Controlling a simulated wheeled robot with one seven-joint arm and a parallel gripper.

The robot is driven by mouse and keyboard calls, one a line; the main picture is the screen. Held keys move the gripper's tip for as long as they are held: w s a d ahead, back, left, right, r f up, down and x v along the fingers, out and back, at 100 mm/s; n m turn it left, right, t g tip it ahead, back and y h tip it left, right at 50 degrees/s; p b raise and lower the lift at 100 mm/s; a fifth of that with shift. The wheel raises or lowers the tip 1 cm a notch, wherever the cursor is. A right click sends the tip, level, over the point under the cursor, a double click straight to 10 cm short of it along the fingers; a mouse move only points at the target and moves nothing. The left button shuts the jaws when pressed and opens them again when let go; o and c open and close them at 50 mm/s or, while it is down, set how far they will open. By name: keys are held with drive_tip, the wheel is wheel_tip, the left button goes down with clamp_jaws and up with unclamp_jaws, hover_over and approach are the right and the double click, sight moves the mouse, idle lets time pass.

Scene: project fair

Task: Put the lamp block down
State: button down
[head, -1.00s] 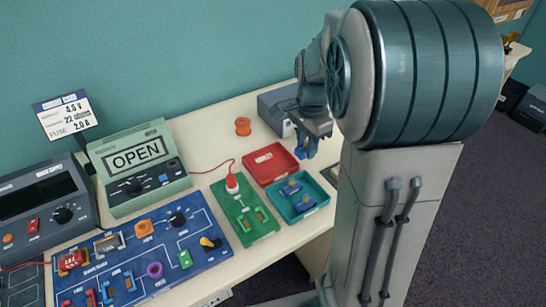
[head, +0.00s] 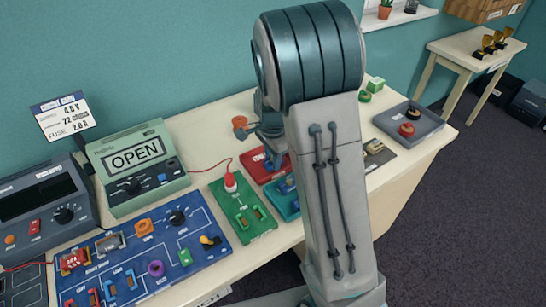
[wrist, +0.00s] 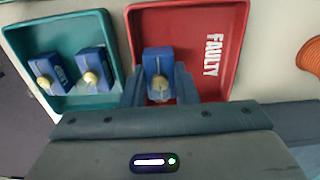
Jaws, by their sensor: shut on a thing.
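My gripper (wrist: 159,92) is shut on a blue lamp block (wrist: 157,60) with a round brass-coloured bulb. In the wrist view the block is over the inside of the red tray (wrist: 240,12) marked FAULTY, left of the lettering. I cannot tell whether its underside touches the tray floor. In the head view my gripper (head: 271,150) is at the red tray (head: 248,162), and my arm hides part of the tray. The teal tray (wrist: 70,22) beside it holds two more blue lamp blocks (wrist: 95,68), (wrist: 50,72).
An orange spool (head: 239,121) stands behind the red tray. The green board (head: 238,222) with a red button lies to the left, near the meter reading OPEN (head: 137,165). A grey tray (head: 425,122) with round pieces stands at the right.

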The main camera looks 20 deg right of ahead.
drive_tip(key=shift+f+b, duration=0.35)
drive_tip(key=shift+f, duration=0.2)
drive_tip(key=shift+f, duration=0.1)
drive_tip(key=c, duration=1.2)
unclamp_jaws()
drive_tip(key=shift+o, duration=0.3)
drive_tip(key=shift+w, duration=0.1)
